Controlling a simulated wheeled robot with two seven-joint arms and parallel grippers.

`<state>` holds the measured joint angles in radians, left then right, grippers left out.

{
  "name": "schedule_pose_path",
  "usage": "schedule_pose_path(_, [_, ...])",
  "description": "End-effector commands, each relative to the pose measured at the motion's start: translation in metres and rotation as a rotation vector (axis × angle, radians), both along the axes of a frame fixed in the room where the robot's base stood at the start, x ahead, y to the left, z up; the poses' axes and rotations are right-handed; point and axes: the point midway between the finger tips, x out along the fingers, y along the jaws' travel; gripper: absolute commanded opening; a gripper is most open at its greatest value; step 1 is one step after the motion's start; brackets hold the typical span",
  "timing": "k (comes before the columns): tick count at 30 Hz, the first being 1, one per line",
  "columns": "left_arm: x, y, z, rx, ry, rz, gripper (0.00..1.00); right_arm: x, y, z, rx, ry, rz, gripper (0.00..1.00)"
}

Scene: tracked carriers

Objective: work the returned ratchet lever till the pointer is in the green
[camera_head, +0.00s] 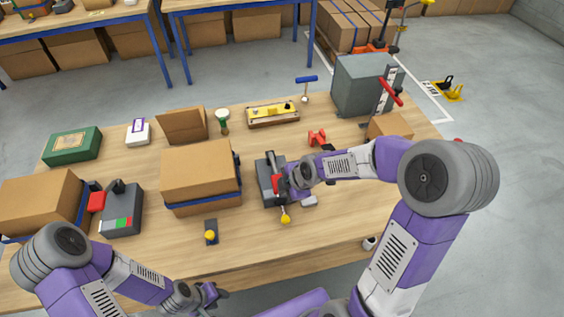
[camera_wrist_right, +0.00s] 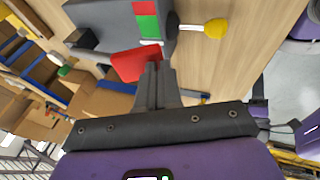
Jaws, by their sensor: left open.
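A grey ratchet box (camera_head: 266,180) with a red lever (camera_head: 277,184) stands at the middle of the table, right of a large carton. A yellow-knobbed stalk (camera_head: 285,218) sticks out of its near end. In the right wrist view the box shows a strip with a green band (camera_wrist_right: 148,26), and the red lever (camera_wrist_right: 132,65) lies against my fingertips. My right gripper (camera_wrist_right: 156,75) has its fingers together at the lever's edge; I see no lever between them. The pointer's place on the strip cannot be made out. My left gripper (camera_head: 208,296) is open and empty near the front edge.
A similar grey box (camera_head: 122,210) with a red block and a coloured strip stands at left. Cartons (camera_head: 200,175) crowd the left half. A small dark box with a yellow knob (camera_head: 210,234) stands near the front. The table's front right is mostly clear.

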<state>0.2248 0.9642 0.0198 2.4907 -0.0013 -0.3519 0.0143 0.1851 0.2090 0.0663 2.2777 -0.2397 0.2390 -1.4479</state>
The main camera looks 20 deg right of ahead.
Motion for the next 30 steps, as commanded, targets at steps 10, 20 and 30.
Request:
schedule_pose_path(10, [0.0,0.0,0.018,0.0,0.0,0.0,0.43,-0.011,0.005,0.021,-0.001,0.014,0.007,0.0])
schedule_pose_path(20, [0.0,0.0,0.045,0.0,0.0,0.0,0.43,-0.039,-0.003,0.088,-0.002,-0.003,0.009,0.0])
schedule_pose_path(30, [0.0,0.0,0.052,0.0,0.0,0.0,0.43,-0.058,-0.012,0.121,-0.002,-0.004,0.014,0.0])
